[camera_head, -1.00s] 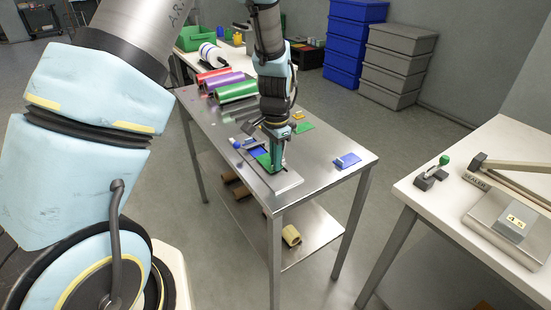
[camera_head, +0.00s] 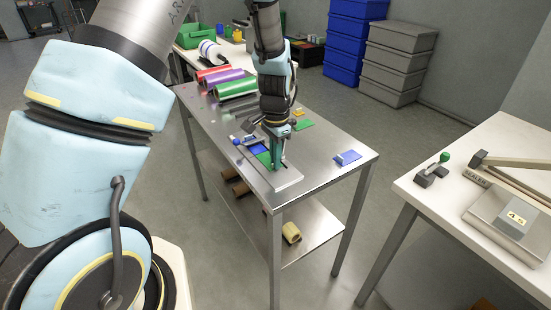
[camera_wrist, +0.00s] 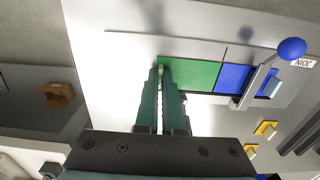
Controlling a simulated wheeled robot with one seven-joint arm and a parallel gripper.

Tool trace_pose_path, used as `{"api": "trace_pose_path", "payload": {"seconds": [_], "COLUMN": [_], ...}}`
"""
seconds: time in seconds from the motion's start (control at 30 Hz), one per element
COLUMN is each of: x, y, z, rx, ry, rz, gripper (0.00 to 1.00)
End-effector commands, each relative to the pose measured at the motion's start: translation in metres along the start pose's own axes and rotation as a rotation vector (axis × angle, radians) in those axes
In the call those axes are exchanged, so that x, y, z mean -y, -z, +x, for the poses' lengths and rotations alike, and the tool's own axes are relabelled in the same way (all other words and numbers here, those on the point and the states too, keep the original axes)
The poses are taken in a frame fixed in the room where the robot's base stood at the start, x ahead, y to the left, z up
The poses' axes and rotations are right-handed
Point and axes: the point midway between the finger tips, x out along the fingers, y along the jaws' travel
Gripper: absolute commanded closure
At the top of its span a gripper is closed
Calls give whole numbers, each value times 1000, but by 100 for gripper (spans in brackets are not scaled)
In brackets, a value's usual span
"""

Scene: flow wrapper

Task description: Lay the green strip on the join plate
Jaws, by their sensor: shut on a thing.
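My gripper (camera_head: 277,167) points down over the pale join plate (camera_head: 288,184), at the near end of the steel table. Its green fingers (camera_wrist: 161,72) are shut on the outer end of the green strip (camera_wrist: 195,74). The strip lies flat against or very close over the plate; I cannot tell if it touches all along. A blue strip (camera_wrist: 234,78) lies on the plate in line with it, their ends meeting or nearly meeting by a thin dark line. A lever with a blue knob (camera_wrist: 291,48) crosses the blue strip beside the JOIN label (camera_wrist: 303,63).
Red, purple and green rolls (camera_head: 237,88) lie at the table's far end. A blue piece (camera_head: 347,158), a green piece (camera_head: 304,125) and a yellow piece (camera_head: 297,113) lie on the table. A white table with a sealer (camera_head: 480,180) stands at right. Cores (camera_head: 291,233) lie on the shelf.

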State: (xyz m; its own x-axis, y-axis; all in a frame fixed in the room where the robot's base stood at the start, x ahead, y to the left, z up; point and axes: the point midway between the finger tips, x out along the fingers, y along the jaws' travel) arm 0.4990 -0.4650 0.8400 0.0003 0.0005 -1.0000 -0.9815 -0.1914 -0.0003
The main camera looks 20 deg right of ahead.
Motion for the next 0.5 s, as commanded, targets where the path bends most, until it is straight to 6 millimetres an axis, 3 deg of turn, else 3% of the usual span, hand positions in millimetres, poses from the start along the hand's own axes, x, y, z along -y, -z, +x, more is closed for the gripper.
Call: {"api": "trace_pose_path", "payload": {"seconds": [0.03, 0.1, 0.33, 0.5], "x": [0, 0, 0, 0], "y": [0, 0, 0, 0], "z": [0, 0, 0, 0], "rx": [0, 0, 0, 0], "ry": [0, 0, 0, 0], "rz": [0, 0, 0, 0], "gripper": [100, 87, 61, 60]}}
